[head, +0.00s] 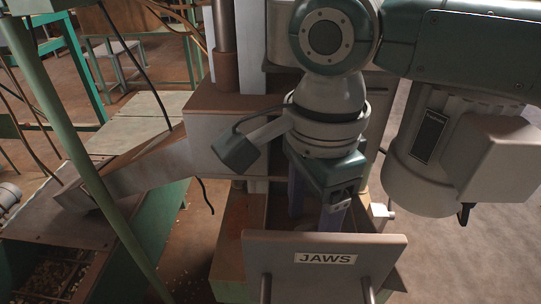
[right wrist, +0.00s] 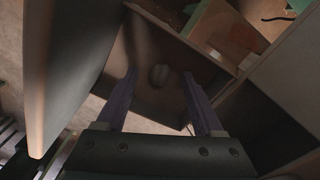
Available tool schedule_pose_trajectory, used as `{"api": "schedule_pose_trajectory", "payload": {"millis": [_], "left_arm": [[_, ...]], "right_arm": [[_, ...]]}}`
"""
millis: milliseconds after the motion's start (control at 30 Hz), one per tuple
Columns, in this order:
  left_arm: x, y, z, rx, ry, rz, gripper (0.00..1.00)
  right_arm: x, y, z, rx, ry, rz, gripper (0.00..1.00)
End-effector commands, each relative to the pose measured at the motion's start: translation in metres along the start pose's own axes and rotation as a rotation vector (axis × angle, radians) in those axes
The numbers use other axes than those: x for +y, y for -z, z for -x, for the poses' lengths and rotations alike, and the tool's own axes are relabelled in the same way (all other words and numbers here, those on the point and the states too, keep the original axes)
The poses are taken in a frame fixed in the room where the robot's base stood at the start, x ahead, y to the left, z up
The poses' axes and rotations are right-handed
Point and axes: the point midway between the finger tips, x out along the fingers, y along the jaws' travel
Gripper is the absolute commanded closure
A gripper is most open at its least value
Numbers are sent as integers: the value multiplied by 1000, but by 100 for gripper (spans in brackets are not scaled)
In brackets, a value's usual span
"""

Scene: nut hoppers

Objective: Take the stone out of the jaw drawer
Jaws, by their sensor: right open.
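The jaw drawer (head: 325,268), its front labelled JAWS, stands pulled out at the bottom of the head view. My right gripper (head: 316,212) points down behind the drawer front, its tips hidden there. In the right wrist view its two purple fingers (right wrist: 160,78) are apart with nothing held between them. A small rounded grey stone (right wrist: 159,75) lies in the shadowed drawer (right wrist: 152,108), seen in the gap between the fingertips. How far the tips are above it I cannot tell. The stone is hidden in the head view. My left gripper is not in view.
The machine housing (head: 228,140) stands behind the drawer, with a sloping chute (head: 140,180) on its left. A green post (head: 85,165) crosses the left side. A green bin (head: 65,265) with loose pieces is at the lower left. Open floor lies at the right.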

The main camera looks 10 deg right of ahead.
Motion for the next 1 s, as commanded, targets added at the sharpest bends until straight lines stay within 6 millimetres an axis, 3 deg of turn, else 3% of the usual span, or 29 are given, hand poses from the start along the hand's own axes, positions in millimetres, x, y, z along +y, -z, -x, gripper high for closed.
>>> {"api": "schedule_pose_trajectory", "payload": {"millis": [67,667,1000], "left_arm": [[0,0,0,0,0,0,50],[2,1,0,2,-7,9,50],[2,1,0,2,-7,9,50]], "right_arm": [[0,0,0,0,0,0,31],[0,0,0,-1,0,1,98],[0,0,0,-1,0,1,100]]}}
